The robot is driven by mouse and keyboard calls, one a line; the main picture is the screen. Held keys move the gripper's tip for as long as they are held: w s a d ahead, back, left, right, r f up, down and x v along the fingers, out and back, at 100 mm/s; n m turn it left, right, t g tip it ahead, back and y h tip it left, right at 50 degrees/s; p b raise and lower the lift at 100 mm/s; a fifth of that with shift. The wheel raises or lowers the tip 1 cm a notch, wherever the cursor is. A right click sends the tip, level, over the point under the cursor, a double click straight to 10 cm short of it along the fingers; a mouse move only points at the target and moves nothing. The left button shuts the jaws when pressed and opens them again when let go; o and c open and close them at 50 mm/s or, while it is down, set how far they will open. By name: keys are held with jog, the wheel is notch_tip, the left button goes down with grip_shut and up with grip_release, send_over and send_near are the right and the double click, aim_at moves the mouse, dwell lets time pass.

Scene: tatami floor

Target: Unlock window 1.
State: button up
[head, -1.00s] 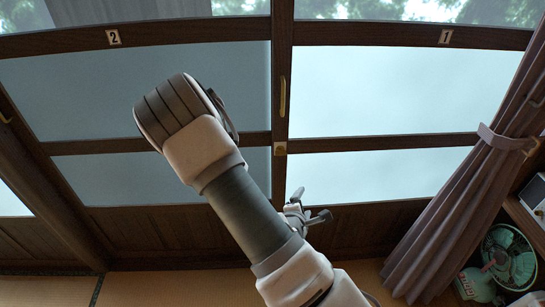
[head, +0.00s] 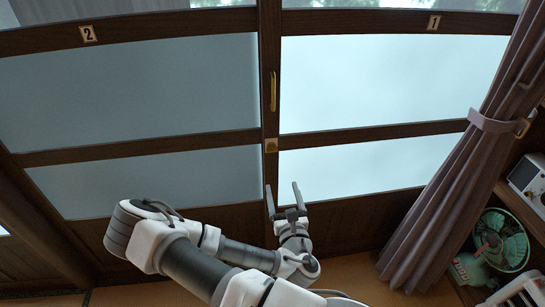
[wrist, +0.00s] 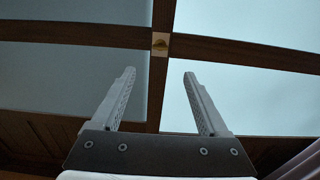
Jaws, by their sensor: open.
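Window 1 (head: 372,85) is the right-hand panel, with frosted panes in a dark wood frame and a "1" label (head: 433,22) on its upper rail. A small brass lock (head: 271,146) sits on the middle stile where windows 1 and 2 meet; in the wrist view the brass lock (wrist: 160,44) is ahead, beyond the fingertips and between them. A long brass handle (head: 272,91) is above it. My gripper (head: 284,187) is open and empty, pointing up, below the lock and apart from it. It also shows in the wrist view (wrist: 159,72).
Window 2 (head: 130,90) is on the left, with a "2" label (head: 88,33). A tied purple curtain (head: 450,190) hangs at right. A green fan (head: 500,240) and a white appliance (head: 529,180) stand beyond it. The space before the panes is clear.

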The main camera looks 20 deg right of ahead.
aim_at(273, 151)
jog(key=b+x, duration=0.5)
jog(key=x, duration=1.1)
jog(key=shift+s+b, duration=0.1)
jog(key=shift+b, duration=0.2)
grip_shut()
